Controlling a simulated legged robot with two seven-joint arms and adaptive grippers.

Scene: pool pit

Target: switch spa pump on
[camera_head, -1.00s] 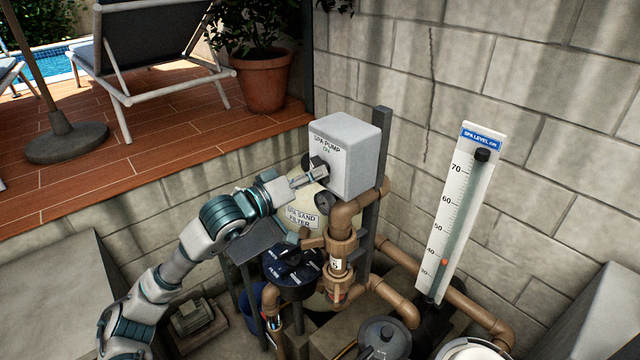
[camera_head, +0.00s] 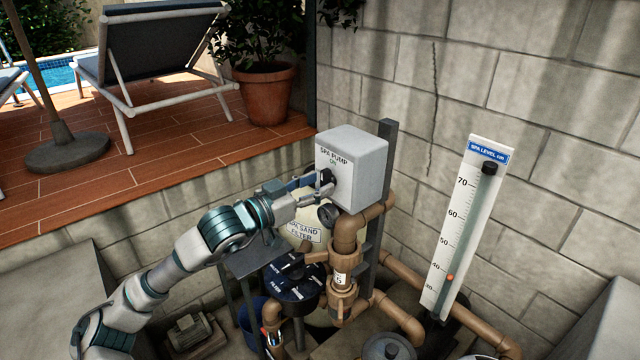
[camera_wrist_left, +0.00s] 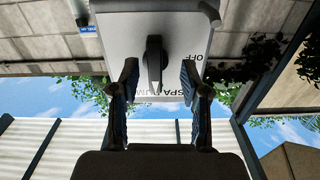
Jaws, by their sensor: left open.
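The spa pump switch box (camera_head: 358,170) is a light grey box on a dark post, marked "SPA PUMP" and "ON" on its front. Its black knob (camera_head: 328,180) is partly hidden by my left gripper (camera_head: 324,187). In the left wrist view, the knob (camera_wrist_left: 154,62) stands upright in the picture on the box face (camera_wrist_left: 172,35), with an "OFF" mark to its right. My left gripper's open fingers (camera_wrist_left: 158,80) are on either side of the knob, with gaps visible between them and it. My right gripper is in neither view.
Below the box are brown pipes (camera_head: 342,265), a gauge (camera_head: 327,215), the spa sand filter (camera_head: 305,231) and a dark valve head (camera_head: 292,288). A spa level scale (camera_head: 468,225) stands at right. Block walls close the pit; a deck (camera_head: 180,140) lies beyond.

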